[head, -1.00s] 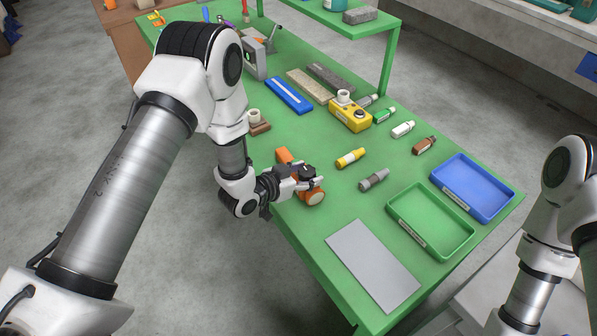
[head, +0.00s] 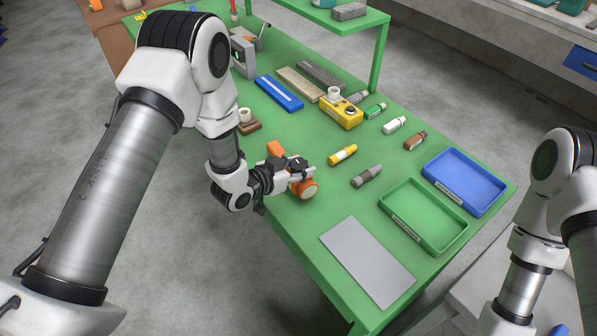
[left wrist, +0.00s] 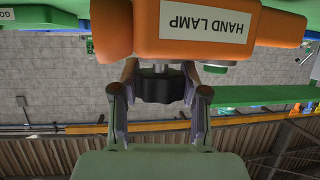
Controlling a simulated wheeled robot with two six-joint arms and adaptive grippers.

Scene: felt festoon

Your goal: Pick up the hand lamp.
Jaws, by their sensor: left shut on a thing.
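The hand lamp (head: 307,189) is an orange body with a pale round front, near the left edge of the green table. In the left wrist view the lamp (left wrist: 205,25) fills the top, with its "HAND LAMP" label upside down. My left gripper (head: 299,167) is over the lamp and hides its middle. In the left wrist view the two fingers of the gripper (left wrist: 160,78) are on either side of a dark grip (left wrist: 158,90) on the lamp. I cannot tell whether the lamp is clear of the table. My right gripper is out of view.
A yellow tube (head: 343,154) and a grey tube (head: 366,176) lie right of the lamp. A grey sheet (head: 367,263), a green tray (head: 464,240) and a blue tray (head: 499,202) are nearer the right end. A brown block (head: 250,127) sits behind my left gripper.

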